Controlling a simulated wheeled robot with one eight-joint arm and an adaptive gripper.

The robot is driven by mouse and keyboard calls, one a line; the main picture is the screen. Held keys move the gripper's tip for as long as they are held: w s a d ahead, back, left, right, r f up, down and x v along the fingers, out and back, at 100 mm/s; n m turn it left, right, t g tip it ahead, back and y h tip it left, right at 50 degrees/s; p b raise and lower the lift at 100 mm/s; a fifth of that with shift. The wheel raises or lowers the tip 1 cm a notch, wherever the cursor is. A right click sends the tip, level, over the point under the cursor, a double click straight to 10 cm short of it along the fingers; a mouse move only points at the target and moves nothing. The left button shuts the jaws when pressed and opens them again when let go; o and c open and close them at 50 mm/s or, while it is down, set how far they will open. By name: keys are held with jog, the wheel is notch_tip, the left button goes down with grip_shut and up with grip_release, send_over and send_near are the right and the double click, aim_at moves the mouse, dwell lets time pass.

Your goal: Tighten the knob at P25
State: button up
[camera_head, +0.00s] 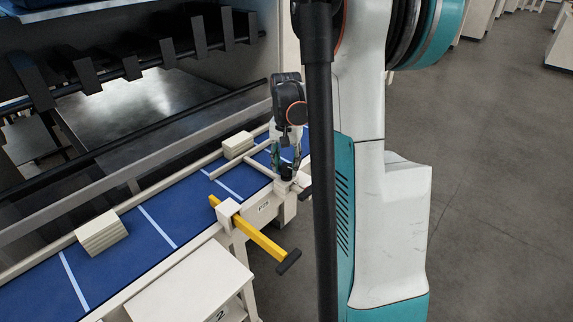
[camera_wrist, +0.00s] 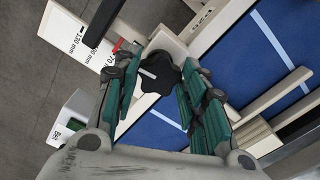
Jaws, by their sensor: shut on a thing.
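A black lobed knob (camera_wrist: 157,73) with a white line on its top sits on a pale block (camera_wrist: 165,42) beside the conveyor, in the wrist view. My gripper (camera_wrist: 160,80) has its teal fingers on both sides of this knob and is shut on it. In the head view my gripper (camera_head: 285,172) points down at the conveyor's near rail, where the dark knob (camera_head: 286,172) shows small between the fingertips. A white scale plate (camera_wrist: 78,42) with millimetre marks and a red pointer (camera_wrist: 118,46) lies beside the block.
A blue conveyor (camera_head: 125,262) with white stripes carries pale stacks (camera_head: 101,232) (camera_head: 238,145). A yellow bar (camera_head: 258,238) with a black end sticks out through a pale block (camera_head: 228,211) left of my gripper. A white cabinet (camera_head: 190,290) stands in front. The grey floor at right is open.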

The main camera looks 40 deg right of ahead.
aim_at(286, 168)
jog(key=shift+w+r+m, duration=0.1)
jog(key=shift+w+m, duration=0.05)
jog(key=shift+m, duration=0.65)
jog(key=o, duration=1.1)
notch_tip(286, 168, up, 12)
dwell(0.4)
